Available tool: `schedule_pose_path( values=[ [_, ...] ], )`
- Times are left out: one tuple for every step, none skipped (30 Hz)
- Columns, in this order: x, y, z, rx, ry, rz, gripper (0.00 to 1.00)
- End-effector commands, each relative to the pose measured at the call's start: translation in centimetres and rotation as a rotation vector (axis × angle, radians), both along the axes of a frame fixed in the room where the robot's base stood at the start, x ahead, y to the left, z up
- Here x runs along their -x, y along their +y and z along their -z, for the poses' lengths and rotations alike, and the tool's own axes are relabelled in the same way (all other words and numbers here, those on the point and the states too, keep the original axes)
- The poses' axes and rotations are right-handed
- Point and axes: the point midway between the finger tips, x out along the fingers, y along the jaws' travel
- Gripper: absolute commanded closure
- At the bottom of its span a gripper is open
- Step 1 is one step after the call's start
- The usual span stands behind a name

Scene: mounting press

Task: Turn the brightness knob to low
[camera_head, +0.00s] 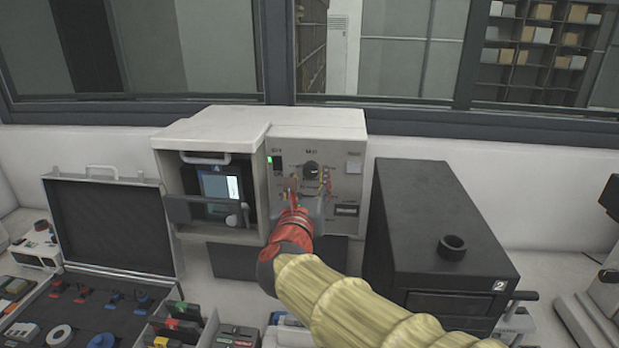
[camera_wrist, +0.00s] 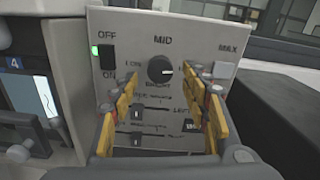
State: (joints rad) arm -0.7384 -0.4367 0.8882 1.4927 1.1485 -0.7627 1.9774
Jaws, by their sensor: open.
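The brightness knob (camera_wrist: 160,69) is a round black dial on the upper part of a light-grey control panel (camera_wrist: 190,25). Its pale pointer mark faces right. MID is printed above it, and a partly hidden label stands at its left. It also shows in the head view (camera_head: 311,169). The knob shows between the fingertips, and I see no contact. The fingers hide parts of the panel. The head view shows my gripper (camera_head: 309,182) in front of the panel.
An OFF/ON switch (camera_wrist: 106,57) with a green light is left of the knob, and a pale square button (camera_wrist: 223,70) is right. Sliders (camera_wrist: 137,112) lie below. A black box (camera_head: 440,215) stands right of the panel; an open case (camera_head: 112,222) lies left.

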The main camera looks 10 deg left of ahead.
Motion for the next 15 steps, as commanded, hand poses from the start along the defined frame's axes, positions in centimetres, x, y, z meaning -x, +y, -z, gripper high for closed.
schedule_pose_path(
  values=[
    [-0.8,0.0,0.1,0.0,0.0,0.002,0.54],
    [-1.1,0.0,0.1,0.0,0.0,0.001,0.54],
    [-1.6,0.1,0.1,0.001,0.001,0.0,0.54],
    [-1.8,0.1,0.1,0.001,0.0,0.0,0.54],
    [-2.0,0.1,0.0,0.001,-0.001,0.0,0.54],
    [-2.3,0.1,0.0,0.001,-0.001,0.0,0.54],
    [-2.4,0.1,0.0,0.002,-0.001,-0.001,0.54],
    [-2.5,0.2,0.0,0.002,-0.001,-0.001,0.54],
    [-2.6,0.2,0.0,0.002,-0.001,-0.001,0.54],
    [-2.6,0.2,0.0,0.002,-0.001,-0.002,0.54],
    [-2.7,0.2,0.0,0.002,-0.001,-0.002,0.54],
    [-2.7,0.2,0.0,0.002,-0.001,-0.002,0.54],
    [-2.7,0.2,0.0,0.002,-0.001,-0.002,0.54],
    [-2.7,0.2,0.0,0.002,-0.001,-0.002,0.54],
    [-2.6,0.2,0.0,0.002,-0.001,-0.002,0.54]
  ],
)
